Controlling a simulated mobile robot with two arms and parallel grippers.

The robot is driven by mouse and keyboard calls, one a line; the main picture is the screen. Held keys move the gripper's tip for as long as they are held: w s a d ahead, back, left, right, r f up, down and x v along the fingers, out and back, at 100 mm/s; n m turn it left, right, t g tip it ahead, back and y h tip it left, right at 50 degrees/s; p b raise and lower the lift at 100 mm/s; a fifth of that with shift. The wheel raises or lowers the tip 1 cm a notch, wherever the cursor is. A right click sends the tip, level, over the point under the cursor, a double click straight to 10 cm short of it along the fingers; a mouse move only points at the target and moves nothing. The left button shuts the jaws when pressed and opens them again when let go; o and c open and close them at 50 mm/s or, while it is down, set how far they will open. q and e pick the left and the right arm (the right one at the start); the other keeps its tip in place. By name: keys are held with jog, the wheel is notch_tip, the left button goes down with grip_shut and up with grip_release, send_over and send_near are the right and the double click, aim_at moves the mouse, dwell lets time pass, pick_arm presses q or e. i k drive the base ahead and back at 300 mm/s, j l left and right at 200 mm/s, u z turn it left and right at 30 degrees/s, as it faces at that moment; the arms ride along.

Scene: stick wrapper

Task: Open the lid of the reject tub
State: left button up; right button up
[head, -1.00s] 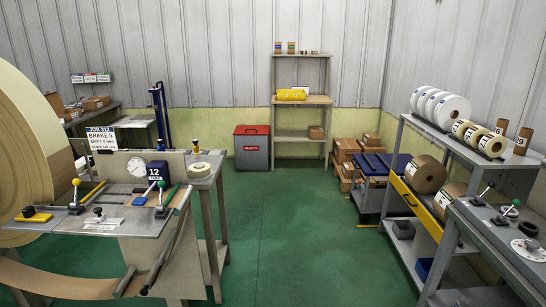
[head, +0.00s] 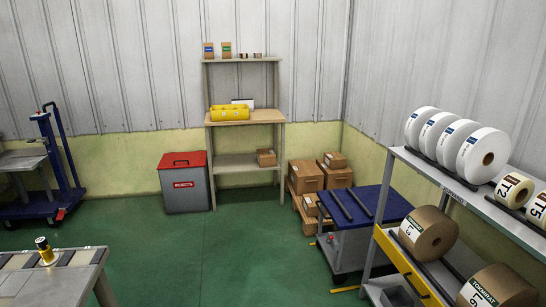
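The reject tub (head: 186,194) stands on the green floor against the back wall, left of the shelf unit. It is a grey bin with a red label on its front. Its red lid (head: 183,160) is shut and has a dark handle on top. The tub is some distance ahead of me, with open floor before it. Neither of my grippers shows in the head view.
A shelf unit (head: 245,165) stands just right of the tub. Cardboard boxes (head: 306,178) and a blue-topped cart (head: 365,207) are farther right. A roll rack (head: 395,190) fills the right side. A table corner (head: 85,262) is at lower left. The middle floor is clear.

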aim_at(189, 159)
jog(key=i+u, duration=0.15)
jog(key=i, duration=0.5)
jog(key=i+u, duration=0.15)
jog(key=i, duration=0.45)
jog(key=i+u, duration=0.1)
jog(key=i, duration=0.55)
jog(key=i+l+u, duration=0.15)
jog(key=i, duration=0.45)
